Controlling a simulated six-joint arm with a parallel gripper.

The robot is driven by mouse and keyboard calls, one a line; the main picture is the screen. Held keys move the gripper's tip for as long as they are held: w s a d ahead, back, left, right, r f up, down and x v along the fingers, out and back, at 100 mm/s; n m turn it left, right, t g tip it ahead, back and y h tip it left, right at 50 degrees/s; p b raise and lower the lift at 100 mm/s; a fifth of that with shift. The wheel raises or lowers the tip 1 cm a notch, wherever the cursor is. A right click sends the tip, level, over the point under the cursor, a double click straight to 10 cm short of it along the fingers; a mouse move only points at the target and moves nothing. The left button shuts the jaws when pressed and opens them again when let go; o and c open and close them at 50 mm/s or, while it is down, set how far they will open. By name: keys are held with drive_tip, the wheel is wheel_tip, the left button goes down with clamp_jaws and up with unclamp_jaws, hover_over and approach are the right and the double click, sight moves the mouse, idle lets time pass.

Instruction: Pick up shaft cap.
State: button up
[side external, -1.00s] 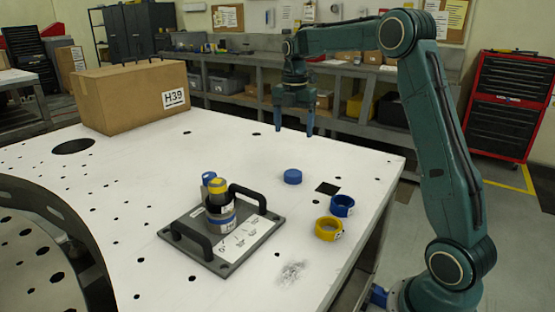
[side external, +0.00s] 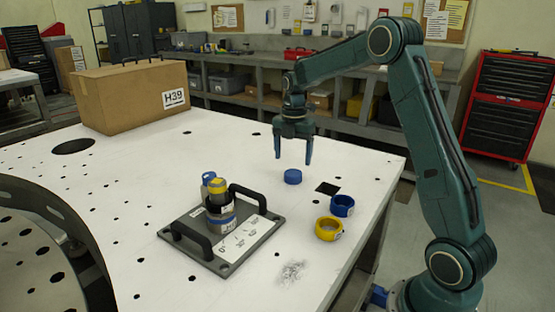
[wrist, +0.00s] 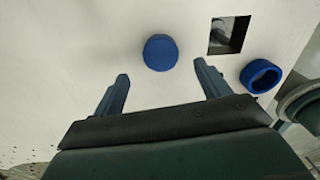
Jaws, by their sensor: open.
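A round blue cap (side external: 293,176), which I take to be the shaft cap, lies flat on the white table. In the wrist view the blue cap (wrist: 160,52) is ahead of my fingertips, roughly centred between them and not touching either. My gripper (side external: 293,158) is open and empty, pointing down just above the cap. In the wrist view my gripper (wrist: 163,72) has its two fingers spread wider than the cap.
A blue ring (side external: 342,205) and a yellow ring (side external: 329,229) stand near the table's right edge, by a square hole (side external: 327,188). A handled plate (side external: 250,238) carries a stacked turret (side external: 220,210). A cardboard box (side external: 125,100) stands at the back left.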

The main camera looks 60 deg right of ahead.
sight(293, 174)
drive_tip(key=shift+f, duration=0.15)
drive_tip(key=shift+s+a+f, duration=0.1)
drive_tip(key=shift+a+f, duration=0.05)
drive_tip(key=shift+f, duration=2.3)
drive_tip(key=c, duration=1)
